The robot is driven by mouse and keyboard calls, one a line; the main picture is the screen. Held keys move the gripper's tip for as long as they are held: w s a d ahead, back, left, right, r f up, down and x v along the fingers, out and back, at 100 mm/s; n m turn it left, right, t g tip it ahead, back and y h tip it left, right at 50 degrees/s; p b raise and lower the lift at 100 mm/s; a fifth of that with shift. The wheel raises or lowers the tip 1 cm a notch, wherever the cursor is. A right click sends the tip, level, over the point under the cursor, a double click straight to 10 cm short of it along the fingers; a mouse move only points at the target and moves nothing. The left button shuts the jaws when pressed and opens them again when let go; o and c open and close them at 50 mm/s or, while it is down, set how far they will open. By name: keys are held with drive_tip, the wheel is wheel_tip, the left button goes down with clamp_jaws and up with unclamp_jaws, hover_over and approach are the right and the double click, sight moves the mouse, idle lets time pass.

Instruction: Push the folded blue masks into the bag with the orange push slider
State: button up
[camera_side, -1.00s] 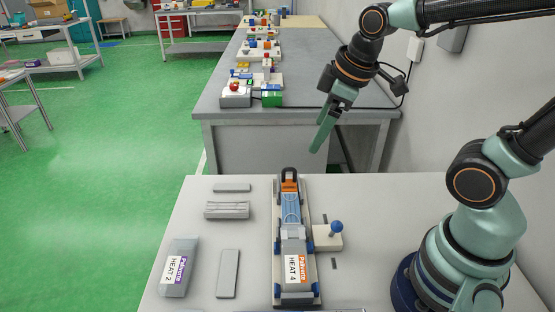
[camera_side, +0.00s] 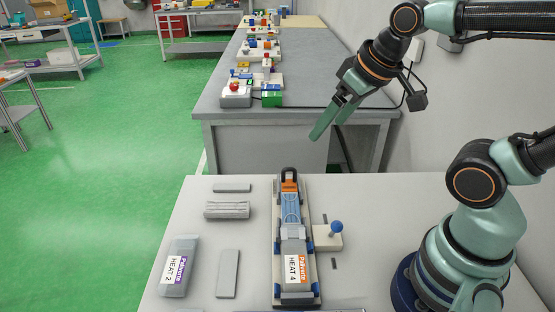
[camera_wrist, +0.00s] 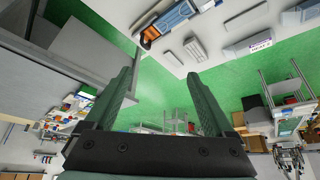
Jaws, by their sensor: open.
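The folded blue masks (camera_side: 291,207) lie in the long fixture on the white table, between the orange push slider (camera_side: 289,185) at the far end and the grey bag (camera_side: 295,271) marked HEAT 4 at the near end. The slider has a dark handle loop on top. In the wrist view the orange slider (camera_wrist: 150,36) and blue masks (camera_wrist: 175,17) show upper centre. My gripper (camera_side: 333,122) is in the air beyond the table's far edge, to the right of and above the slider, touching nothing. In the wrist view its fingers (camera_wrist: 163,95) are spread with nothing between them.
A block with a blue knob (camera_side: 336,229) stands right of the fixture. A grey case marked HEAT 2 (camera_side: 178,268) and several grey pieces (camera_side: 228,210) lie at left. A grey bench (camera_side: 300,70) with other stations stands behind. The table's far left corner is clear.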

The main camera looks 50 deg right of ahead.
drive_tip(key=shift+w, duration=0.15)
drive_tip(key=c, duration=0.7)
drive_tip(key=shift+o, duration=0.2)
drive_tip(key=n+g, duration=0.7)
drive_tip(key=n, duration=0.4)
hover_over(290, 180)
drive_tip(key=f, duration=1.9)
drive_tip(key=shift+s+d, duration=0.2)
drive_tip(key=shift+s, duration=0.2)
clamp_jaws()
